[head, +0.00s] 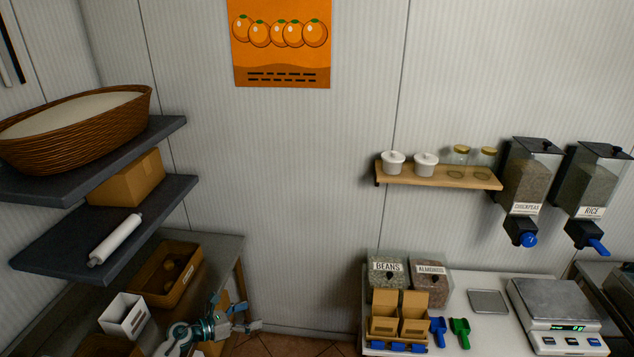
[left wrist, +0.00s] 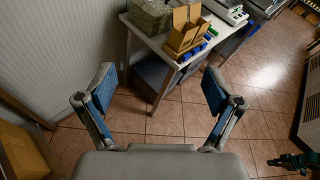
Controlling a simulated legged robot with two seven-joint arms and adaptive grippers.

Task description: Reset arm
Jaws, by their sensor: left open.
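My left gripper (head: 250,317) is low in the head view, left of centre, between the left shelving and the white counter. Its fingers stand apart, and nothing shows between them. In the left wrist view both fingers with blue pads (left wrist: 158,78) are spread wide, with floor and the counter's leg beyond them. A small dark jointed part at the lower right edge of the left wrist view looks like my right gripper, too small to read its jaws. No right gripper shows in the head view.
The white counter (head: 485,333) carries bins, cardboard boxes (head: 385,318), scoops and a scale (head: 556,312). Dark shelves at left hold a wicker basket (head: 75,128), a carton (head: 127,180) and a rolling pin (head: 116,240). A white bin (head: 124,316) stands near my gripper. Tiled floor (left wrist: 180,120) is open.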

